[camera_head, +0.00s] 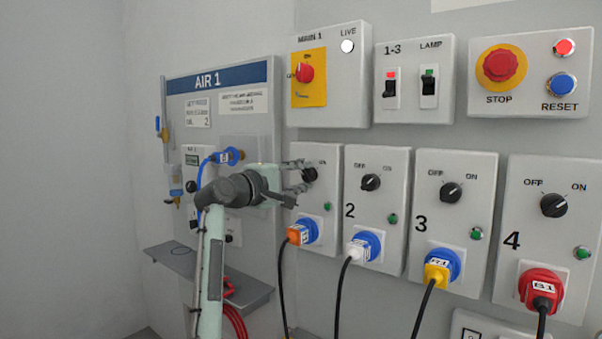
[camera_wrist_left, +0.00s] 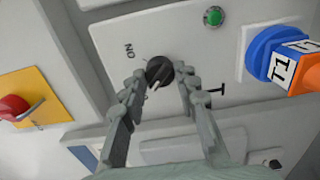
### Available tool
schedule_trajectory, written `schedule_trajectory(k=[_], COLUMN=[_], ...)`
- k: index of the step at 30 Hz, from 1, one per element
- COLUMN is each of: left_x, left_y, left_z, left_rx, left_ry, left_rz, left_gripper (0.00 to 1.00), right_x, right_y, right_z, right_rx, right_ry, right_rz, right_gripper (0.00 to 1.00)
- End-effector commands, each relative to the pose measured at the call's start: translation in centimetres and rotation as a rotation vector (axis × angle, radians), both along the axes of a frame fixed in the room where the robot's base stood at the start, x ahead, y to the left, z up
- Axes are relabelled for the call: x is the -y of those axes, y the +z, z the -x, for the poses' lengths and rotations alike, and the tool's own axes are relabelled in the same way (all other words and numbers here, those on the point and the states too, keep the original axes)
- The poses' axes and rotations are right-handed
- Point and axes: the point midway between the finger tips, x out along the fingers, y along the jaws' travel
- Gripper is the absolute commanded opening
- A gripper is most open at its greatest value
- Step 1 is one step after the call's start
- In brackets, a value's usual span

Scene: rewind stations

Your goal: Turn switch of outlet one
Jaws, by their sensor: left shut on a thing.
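The outlet one panel (camera_head: 327,222) is on the wall, partly covered by my left arm. Its black rotary switch (camera_head: 310,174) sits near the top. In the left wrist view the switch (camera_wrist_left: 159,71) is between the fingertips of my left gripper (camera_wrist_left: 160,78), which is shut on it. The gripper (camera_head: 305,177) also shows in the head view, coming in from the left. The white pointer mark on the switch points down-left in the wrist view, away from the ON label (camera_wrist_left: 128,50). The OFF label is hidden. The panel's lamp (camera_wrist_left: 213,17) is green. My right gripper is not in view.
An orange-and-blue plug (camera_head: 302,232) marked T1 is just below the switch. Outlet panels two (camera_head: 375,205), three (camera_head: 449,220) and four (camera_head: 547,235) stand to the right. The main switch box (camera_head: 345,75) is above. The AIR 1 board (camera_head: 250,100) is behind my arm.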

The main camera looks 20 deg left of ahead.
Motion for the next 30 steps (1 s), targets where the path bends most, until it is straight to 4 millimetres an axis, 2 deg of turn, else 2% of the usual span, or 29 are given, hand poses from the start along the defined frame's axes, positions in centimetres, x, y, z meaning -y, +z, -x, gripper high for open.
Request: schedule_trajectory(k=[13, 14, 18, 26, 30], left_x=[0.09, 0.09, 0.07, 0.02, -0.27], left_y=[-0.02, -0.02, -0.01, 0.01, 0.06], left_z=[0.0, 0.0, -0.01, 0.01, 0.66], left_rx=[-0.003, -0.003, -0.003, -0.001, 0.0], left_ry=[-0.002, -0.002, -0.001, -0.001, 0.001], left_rz=[0.008, 0.008, 0.008, 0.007, 0.006], left_gripper=[0.01, 0.32, 0.5, 0.51, 0.51], right_x=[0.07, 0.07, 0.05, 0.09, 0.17], right_y=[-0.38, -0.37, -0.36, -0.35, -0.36], right_z=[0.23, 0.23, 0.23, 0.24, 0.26], right_rx=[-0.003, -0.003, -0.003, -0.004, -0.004], right_ry=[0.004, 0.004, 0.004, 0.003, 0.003], right_rz=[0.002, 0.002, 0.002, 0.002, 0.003], right_gripper=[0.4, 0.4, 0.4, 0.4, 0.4])
